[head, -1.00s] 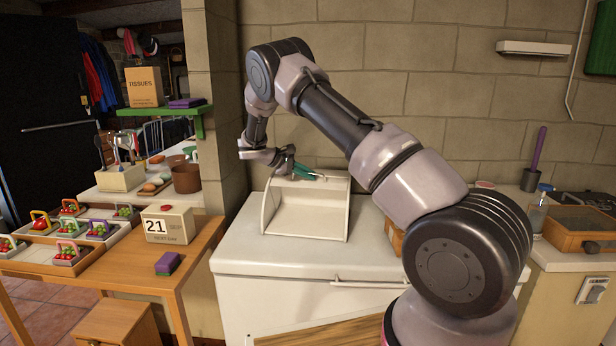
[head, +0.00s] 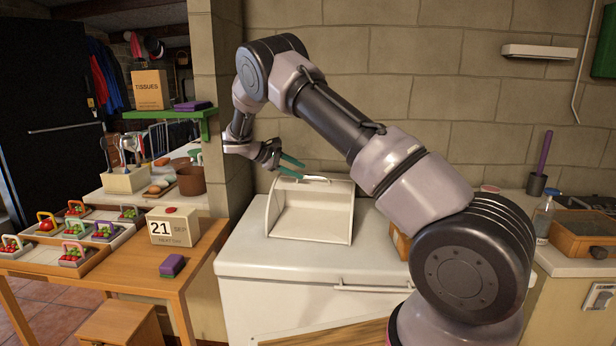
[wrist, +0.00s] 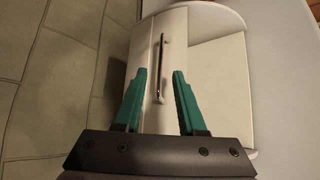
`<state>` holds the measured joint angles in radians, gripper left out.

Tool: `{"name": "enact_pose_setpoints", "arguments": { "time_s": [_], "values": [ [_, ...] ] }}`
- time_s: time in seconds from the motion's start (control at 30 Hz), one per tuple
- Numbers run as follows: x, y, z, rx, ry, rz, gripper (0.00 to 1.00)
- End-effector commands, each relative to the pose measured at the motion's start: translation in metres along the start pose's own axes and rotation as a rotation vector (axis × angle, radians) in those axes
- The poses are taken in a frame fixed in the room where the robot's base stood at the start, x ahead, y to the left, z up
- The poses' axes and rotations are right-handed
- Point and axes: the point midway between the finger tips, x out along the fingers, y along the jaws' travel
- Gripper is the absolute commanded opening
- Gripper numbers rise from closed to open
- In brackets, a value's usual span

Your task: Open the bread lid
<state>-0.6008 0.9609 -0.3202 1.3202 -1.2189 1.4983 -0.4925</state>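The white bread box (head: 312,230) stands on the white chest against the wall. It has side walls and a pale recessed front. I cannot tell for sure which panel is the lid. A thin metal handle (head: 316,179) runs along its top edge and also shows in the wrist view (wrist: 161,68). My gripper (head: 304,171) has teal fingers, spread apart and empty, just above and left of the handle. In the wrist view my gripper (wrist: 160,74) has the handle lined up between its fingertips, with no visible contact.
A stone wall pillar (head: 226,95) stands close left of my wrist. A wooden table (head: 205,250) at left holds a calendar block (head: 174,227), a purple sponge (head: 172,265) and fruit baskets. The chest top right of the bread box is partly hidden by my arm.

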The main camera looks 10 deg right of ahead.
Motion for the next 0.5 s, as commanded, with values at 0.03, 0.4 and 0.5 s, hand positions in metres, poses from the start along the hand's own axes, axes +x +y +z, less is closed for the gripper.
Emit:
{"name": "enact_pose_setpoints", "arguments": {
  "time_s": [0.03,0.4,0.5],
  "values": [
    [-0.011,0.0,-0.001,0.001,0.003,0.002,0.4],
    [-0.038,0.0,0.0,0.0,-0.001,0.0,0.4],
    [-0.038,0.0,0.0,0.0,-0.001,0.0,0.4]
  ]
}}
